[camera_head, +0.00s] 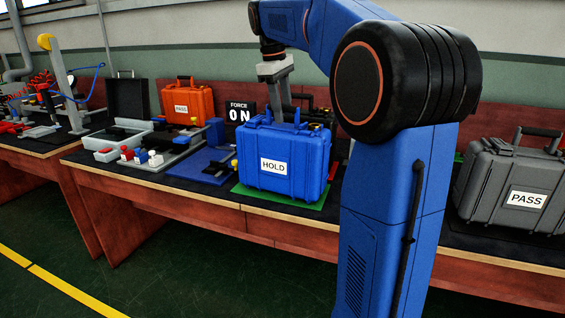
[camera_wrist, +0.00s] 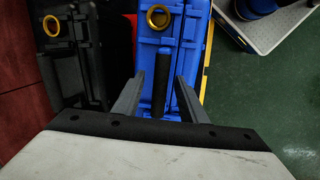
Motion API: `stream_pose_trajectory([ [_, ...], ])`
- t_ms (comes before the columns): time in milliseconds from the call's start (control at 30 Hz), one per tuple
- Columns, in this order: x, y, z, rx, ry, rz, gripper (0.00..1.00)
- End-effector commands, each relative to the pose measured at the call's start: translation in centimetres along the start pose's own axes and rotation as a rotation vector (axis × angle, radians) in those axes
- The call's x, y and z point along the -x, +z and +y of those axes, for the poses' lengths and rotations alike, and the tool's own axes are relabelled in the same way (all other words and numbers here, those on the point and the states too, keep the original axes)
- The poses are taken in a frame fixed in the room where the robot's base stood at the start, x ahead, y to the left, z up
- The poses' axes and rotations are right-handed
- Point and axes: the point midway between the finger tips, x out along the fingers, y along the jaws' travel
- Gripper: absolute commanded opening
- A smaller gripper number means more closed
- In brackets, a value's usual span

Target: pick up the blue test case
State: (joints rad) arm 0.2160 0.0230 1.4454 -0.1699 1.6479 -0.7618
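The blue test case (camera_head: 285,160) with a white HOLD label stands upright on a green mat on the bench. It also shows from above in the wrist view (camera_wrist: 172,45), with its black handle (camera_wrist: 159,85) along its top. My gripper (camera_head: 283,108) points down over the case top. In the wrist view its two fingers (camera_wrist: 158,98) are spread on either side of the handle, with gaps showing on both sides. The gripper is open and holds nothing. My arm and the gripper body hide part of the handle area.
A black case (camera_wrist: 75,60) stands close to the blue case on its left in the wrist view. An orange PASS case (camera_head: 190,104) and a FORCE ON sign (camera_head: 240,112) stand behind on the bench. A grey PASS case (camera_head: 500,185) stands at right.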

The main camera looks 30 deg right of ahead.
Motion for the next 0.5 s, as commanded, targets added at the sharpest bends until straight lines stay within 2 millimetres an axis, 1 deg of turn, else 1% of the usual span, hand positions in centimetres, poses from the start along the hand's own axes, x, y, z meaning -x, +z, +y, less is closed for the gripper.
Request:
stream_pose_trajectory([
  [167, 0.0, -0.01, 0.0, 0.0, 0.0, 0.0, 0.38],
  [267, 0.01, 0.0, 0.0, 0.0, 0.0, 0.0, 0.17],
  [300, 0.01, 0.0, 0.0, 0.0, 0.0, 0.0, 0.07],
  [333, 0.01, 0.0, 0.0, 0.0, 0.0, 0.0, 0.0],
  [500, 0.02, 0.0, -0.01, 0.0, 0.0, 0.0, 0.0],
])
